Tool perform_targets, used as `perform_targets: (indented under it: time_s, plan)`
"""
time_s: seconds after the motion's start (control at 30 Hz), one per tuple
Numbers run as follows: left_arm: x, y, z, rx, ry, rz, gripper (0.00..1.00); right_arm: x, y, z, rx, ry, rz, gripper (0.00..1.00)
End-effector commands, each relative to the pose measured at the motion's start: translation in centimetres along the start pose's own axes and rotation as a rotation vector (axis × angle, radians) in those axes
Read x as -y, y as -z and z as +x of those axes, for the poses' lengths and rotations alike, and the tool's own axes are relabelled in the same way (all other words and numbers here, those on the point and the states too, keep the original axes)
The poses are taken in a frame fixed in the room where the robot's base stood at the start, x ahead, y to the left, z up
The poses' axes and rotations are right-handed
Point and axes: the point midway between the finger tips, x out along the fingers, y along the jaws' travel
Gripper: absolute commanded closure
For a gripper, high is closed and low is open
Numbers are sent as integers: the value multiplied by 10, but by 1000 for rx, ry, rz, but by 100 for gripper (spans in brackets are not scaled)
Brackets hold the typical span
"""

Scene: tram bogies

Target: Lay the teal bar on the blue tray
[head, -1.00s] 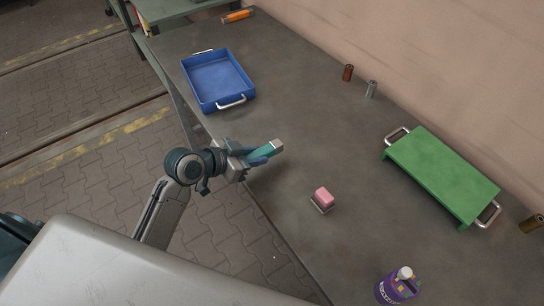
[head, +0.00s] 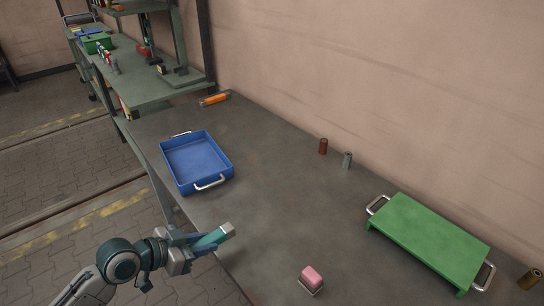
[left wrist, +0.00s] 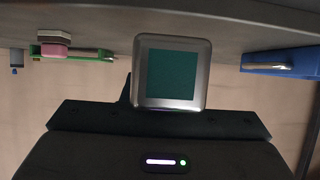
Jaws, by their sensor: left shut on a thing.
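My left gripper (head: 203,242) is shut on the teal bar (head: 213,239), which has a pale metal end cap. It holds the bar by the table's left edge, in front of the tray. In the left wrist view the bar (left wrist: 171,74) shows end-on as a teal square in a silver frame. The blue tray (head: 196,161) stands empty on the table, with metal handles at its near and far sides. The tray also shows in the left wrist view (left wrist: 283,62) at the right. My right gripper is not in view.
A pink block (head: 312,275) on a small metal base is at the front. A green platform (head: 431,237) with handles stands right. Brown (head: 323,146) and grey (head: 347,159) cylinders stand near the wall; an orange object (head: 214,99) lies at the back. The table's middle is clear.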

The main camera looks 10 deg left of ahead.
Motion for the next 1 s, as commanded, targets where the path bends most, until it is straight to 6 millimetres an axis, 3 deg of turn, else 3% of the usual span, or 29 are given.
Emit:
perform_targets:
  time_s: [0.27,0.6,1.0]
  plan:
    - [3,11,14,-8,55,-35,99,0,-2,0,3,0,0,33]
    - [13,43,45,-9,238,-136,99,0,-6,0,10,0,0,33]
    - [17,84,64,-7,464,-261,99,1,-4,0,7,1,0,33]
